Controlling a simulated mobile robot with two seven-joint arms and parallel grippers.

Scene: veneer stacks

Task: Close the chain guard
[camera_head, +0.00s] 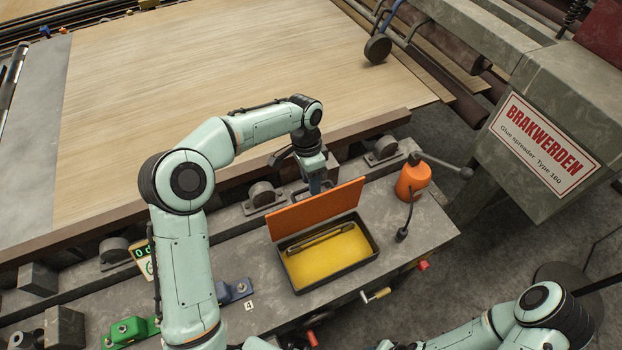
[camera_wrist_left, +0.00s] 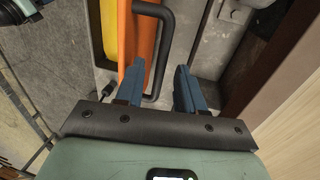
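The chain guard is an orange lid (camera_head: 318,207) that stands open at the back edge of a dark shallow box (camera_head: 336,282) with a yellow inside. A dark chain-like strip (camera_head: 318,239) lies in the box. My left gripper (camera_head: 315,185) is behind the raised lid, pointing down. In the left wrist view the gripper (camera_wrist_left: 158,90) is open, with blue fingers apart. The lid (camera_wrist_left: 143,42) shows edge-on there, and its black bar handle (camera_wrist_left: 168,45) runs between the fingers, nearer the left one. My right gripper is out of view; only part of my right arm shows.
An orange oil can (camera_head: 412,182) stands on the grey bench right of the box. Bearing blocks (camera_head: 262,196) line the bench behind. Green and blue fittings (camera_head: 130,330) sit at the left.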

